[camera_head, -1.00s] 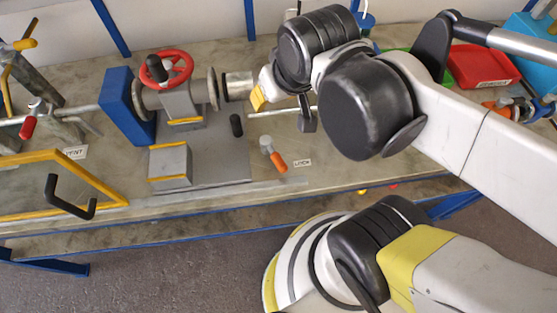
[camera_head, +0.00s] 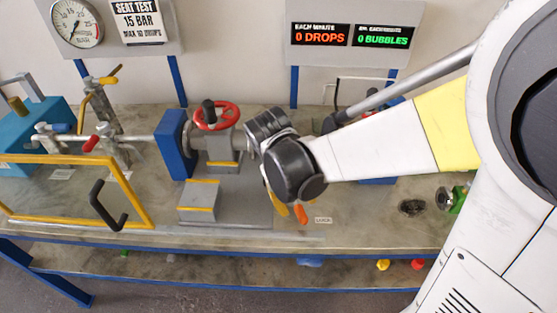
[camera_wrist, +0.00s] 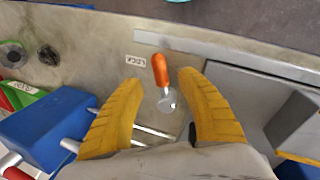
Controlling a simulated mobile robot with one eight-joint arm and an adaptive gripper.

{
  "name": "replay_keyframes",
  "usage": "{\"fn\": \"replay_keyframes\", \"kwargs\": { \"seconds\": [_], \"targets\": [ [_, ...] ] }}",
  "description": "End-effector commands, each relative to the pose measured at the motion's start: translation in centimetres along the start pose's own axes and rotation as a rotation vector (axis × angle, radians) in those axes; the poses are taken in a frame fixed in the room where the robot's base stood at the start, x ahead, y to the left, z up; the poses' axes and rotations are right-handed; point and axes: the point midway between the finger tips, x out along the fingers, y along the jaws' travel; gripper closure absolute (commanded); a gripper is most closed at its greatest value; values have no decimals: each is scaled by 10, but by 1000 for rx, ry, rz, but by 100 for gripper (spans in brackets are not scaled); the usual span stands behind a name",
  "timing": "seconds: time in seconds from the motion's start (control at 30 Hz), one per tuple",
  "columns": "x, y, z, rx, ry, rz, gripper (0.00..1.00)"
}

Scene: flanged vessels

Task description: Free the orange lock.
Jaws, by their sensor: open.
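The orange lock handle (camera_wrist: 161,70) shows in the wrist view, with a pale round metal end (camera_wrist: 167,101) toward my gripper. It lies between and just beyond the tips of my yellow fingers, beside a small label reading LOCK (camera_wrist: 136,61). My gripper (camera_wrist: 160,85) is open and empty, with its fingers spread either side of the lock's line. In the head view the orange handle (camera_head: 301,214) shows just below my black wrist joint, next to a yellow fingertip. The lock's metal end is hidden there by my arm.
A grey vessel with a red handwheel (camera_head: 217,116) and a blue flange plate (camera_head: 174,144) stands left of my wrist. A yellow-framed guard (camera_head: 128,196) with a black handle is further left. A blue block (camera_wrist: 45,135) with rods is near my fingers in the wrist view.

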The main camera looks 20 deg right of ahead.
Motion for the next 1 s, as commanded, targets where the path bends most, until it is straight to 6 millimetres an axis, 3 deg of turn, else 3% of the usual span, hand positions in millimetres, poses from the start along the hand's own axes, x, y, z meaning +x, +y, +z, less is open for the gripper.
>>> {"fn": "replay_keyframes", "kwargs": {
  "seconds": [0.03,0.23,0.67,0.8,1.0],
  "targets": [
    [15,-1,0,2,0,0,56],
    [44,-1,0,1,1,-1,56],
    [53,0,0,0,2,-1,56],
    [53,0,0,0,2,-1,97],
    [53,0,0,0,2,-1,100]
  ]
}}
